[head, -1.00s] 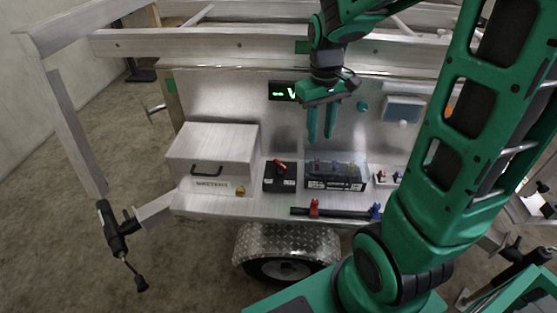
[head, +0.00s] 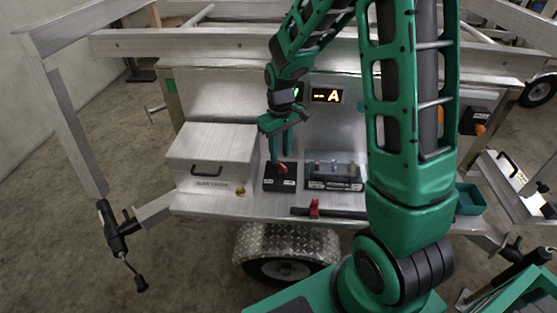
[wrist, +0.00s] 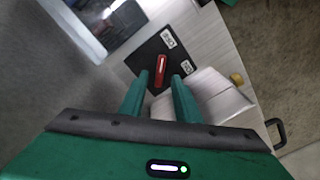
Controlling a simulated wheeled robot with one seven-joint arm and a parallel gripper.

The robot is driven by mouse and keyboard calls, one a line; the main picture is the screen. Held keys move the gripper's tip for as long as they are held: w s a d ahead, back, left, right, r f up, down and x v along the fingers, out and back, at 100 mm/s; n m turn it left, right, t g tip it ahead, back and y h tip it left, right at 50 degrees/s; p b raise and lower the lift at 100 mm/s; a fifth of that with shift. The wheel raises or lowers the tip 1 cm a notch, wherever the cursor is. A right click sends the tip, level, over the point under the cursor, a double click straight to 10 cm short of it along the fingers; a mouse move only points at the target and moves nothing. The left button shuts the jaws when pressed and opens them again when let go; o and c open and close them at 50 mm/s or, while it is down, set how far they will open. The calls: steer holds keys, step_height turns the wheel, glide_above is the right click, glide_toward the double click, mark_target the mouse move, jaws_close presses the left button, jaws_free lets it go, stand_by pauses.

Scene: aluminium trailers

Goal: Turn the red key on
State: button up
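The red key (head: 281,169) sits on top of a small black box (head: 279,186) on the trailer's shelf. My gripper (head: 281,160) points down over the box. In the wrist view my gripper (wrist: 160,76) has its two green fingers apart, one on each side of the key's near end. I cannot tell whether either finger touches the key. The fingers partly hide it in the head view.
A metal chest (head: 211,155) stands close left of the black box. A clear-covered unit with coloured posts (head: 334,171) stands close right. A dark bar with a red clamp (head: 314,208) lies along the front edge.

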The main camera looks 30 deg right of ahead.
mark_target(280, 163)
steer(key=shift+f, duration=1.75)
jaws_close()
